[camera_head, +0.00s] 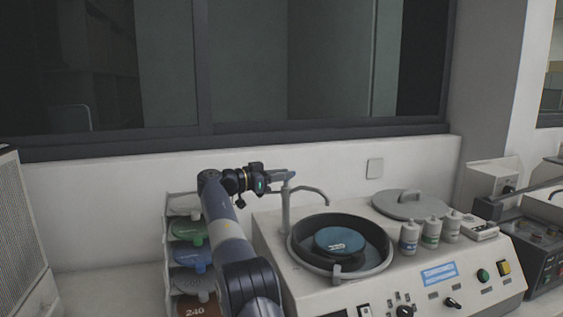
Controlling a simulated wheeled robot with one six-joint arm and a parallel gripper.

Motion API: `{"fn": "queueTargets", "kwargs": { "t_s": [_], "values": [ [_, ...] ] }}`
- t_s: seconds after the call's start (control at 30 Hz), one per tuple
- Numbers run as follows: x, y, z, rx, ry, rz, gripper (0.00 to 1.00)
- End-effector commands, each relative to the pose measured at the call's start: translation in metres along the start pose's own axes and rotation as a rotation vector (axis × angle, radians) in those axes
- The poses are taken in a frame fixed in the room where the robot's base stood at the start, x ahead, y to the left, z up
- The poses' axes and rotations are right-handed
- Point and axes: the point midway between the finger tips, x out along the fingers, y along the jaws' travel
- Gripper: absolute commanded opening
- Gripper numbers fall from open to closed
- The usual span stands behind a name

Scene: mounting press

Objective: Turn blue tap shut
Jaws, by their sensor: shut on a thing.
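The blue tap (291,174) is a small blue lever at the top of the grey tap post (286,212), at the back left of the white grinding machine. A curved grey spout (312,189) reaches right from the post, over the round bowl. My gripper (281,177) comes in from the left, level with the top of the post, and is shut on the blue tap. The jaws hide part of the lever, and its exact angle is hard to tell at this size.
The bowl (298,251) holds a blue disc (339,240). A grey lid (409,203) and several small white bottles (409,237) stand to its right. A rack of coloured discs (190,254) is left of my arm. A wall is close behind.

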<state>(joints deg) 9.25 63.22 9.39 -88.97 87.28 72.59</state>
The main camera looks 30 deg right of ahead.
Motion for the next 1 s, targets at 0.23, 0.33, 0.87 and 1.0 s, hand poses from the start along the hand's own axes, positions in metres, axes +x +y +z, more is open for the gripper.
{"fn": "queueTargets", "kwargs": {
  "t_s": [0.23,0.33,0.87,1.0],
  "values": [
    [-0.0003,-0.0029,-0.0050,-0.007,-0.002,0.072,0.00],
    [-0.0003,-0.0031,-0.0043,-0.005,-0.002,0.096,0.00],
    [-0.0007,-0.0022,0.0003,-0.002,0.002,0.156,0.00],
    [-0.0007,-0.0020,0.0010,-0.002,0.002,0.158,0.00]
  ]
}}
